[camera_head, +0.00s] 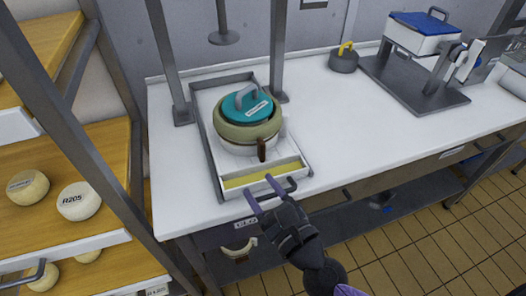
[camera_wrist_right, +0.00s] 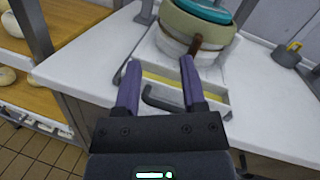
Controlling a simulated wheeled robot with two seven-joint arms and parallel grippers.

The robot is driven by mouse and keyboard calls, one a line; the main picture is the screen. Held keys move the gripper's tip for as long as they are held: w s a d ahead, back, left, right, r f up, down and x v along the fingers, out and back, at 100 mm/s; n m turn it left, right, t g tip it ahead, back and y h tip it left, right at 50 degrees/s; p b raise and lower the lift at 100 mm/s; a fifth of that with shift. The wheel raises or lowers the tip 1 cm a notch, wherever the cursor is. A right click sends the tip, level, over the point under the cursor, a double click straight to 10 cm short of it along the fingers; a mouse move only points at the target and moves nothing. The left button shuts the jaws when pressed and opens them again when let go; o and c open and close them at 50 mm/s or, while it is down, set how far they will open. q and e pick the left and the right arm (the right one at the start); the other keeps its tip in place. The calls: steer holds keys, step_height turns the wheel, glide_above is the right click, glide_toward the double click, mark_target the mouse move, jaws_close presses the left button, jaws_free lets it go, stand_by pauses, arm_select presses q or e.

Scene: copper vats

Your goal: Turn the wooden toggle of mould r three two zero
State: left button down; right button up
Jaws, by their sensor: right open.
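A round mould (camera_head: 240,132) with an olive-green rim, a pale lower body and a teal lid (camera_head: 247,104) stands in a grey tray on the white table. The label on its lid is too small to read. The brown wooden toggle (camera_head: 262,150) hangs upright on the mould's front side. In the right wrist view the toggle (camera_wrist_right: 195,44) shows just beyond the right finger's tip. My right gripper (camera_head: 261,189) is open and empty, its purple fingers at the tray's front edge, short of the toggle and apart from it. My left gripper is not in view.
The tray (camera_head: 206,150) has a dark front handle (camera_head: 290,187) close to my right fingers and a yellow strip inside its front. Two grey posts flank the mould. A weight (camera_head: 344,62) and a scale-like stand are farther right. Shelves with cheeses (camera_head: 78,201) are at left.

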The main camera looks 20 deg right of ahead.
mark_target(263, 153)
steer(key=w+d+m+h, duration=0.1)
steer(key=w+m, duration=0.1)
steer(key=w, duration=0.1)
steer(key=w+d+f+m+h, duration=0.1)
steer(key=w+m, duration=0.1)
steer(key=w, duration=0.2)
steer(key=w+d+f+m+h, duration=0.1)
steer(key=w+m+h, duration=0.1)
steer(key=w, duration=0.2)
steer(key=shift+d+f+m, duration=0.1)
steer(key=shift+d+m, duration=0.1)
steer(key=shift+m, duration=0.2)
jaws_close()
